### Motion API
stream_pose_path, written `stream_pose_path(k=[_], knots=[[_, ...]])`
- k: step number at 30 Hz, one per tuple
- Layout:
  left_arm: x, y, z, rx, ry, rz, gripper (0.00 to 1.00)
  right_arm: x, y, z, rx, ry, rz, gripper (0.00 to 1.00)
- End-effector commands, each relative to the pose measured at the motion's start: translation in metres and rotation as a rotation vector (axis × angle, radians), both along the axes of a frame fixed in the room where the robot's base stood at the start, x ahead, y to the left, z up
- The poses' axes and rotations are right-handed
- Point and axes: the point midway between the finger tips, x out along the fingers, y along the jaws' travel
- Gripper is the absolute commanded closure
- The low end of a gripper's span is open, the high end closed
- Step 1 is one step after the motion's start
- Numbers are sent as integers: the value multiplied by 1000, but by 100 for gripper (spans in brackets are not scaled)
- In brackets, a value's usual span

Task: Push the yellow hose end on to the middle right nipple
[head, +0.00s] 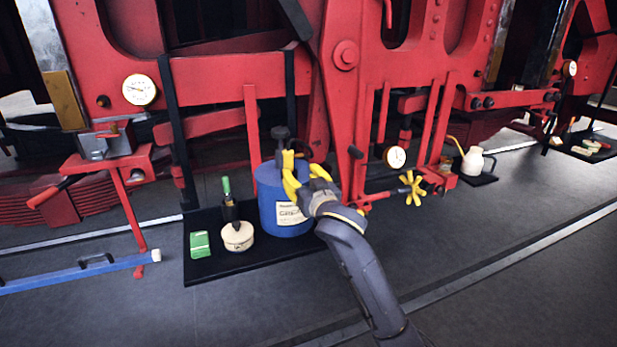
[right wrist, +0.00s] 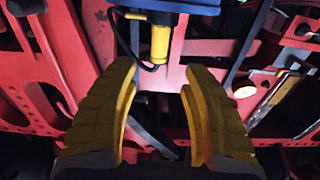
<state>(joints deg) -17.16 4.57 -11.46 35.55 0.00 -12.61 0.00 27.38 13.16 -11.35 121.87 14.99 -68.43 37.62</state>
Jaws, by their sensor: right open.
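My right gripper (head: 303,163) is in front of the upper right side of a blue can (head: 270,190) in the head view. Its yellow fingers are apart, and the right wrist view (right wrist: 160,75) shows nothing between them. In that wrist view a yellow cylindrical piece (right wrist: 160,42), perhaps the yellow hose end, hangs below a blue part (right wrist: 170,6), beyond the fingertips and apart from them. A thin black hose (right wrist: 135,52) loops beside it. I cannot make out the middle right nipple in either view. My left gripper is not in view.
The blue can stands on a black mat (head: 215,268) with a cream round tin (head: 237,236), a green-topped bottle (head: 228,200) and a green box (head: 200,244). Red framework rises close behind. A yellow handwheel (head: 412,188) sticks out at right.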

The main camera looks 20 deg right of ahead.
Motion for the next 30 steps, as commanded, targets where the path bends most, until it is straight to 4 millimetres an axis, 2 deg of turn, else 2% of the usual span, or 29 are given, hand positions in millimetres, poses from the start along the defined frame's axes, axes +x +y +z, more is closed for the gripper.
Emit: stream_pose_path(k=[5,21,30], knots=[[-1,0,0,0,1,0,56,11,-1,1,-1,1,-5,53],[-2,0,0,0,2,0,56,70,0,0,0,1,-4,53],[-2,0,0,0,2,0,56,87,1,0,0,1,-3,53]])
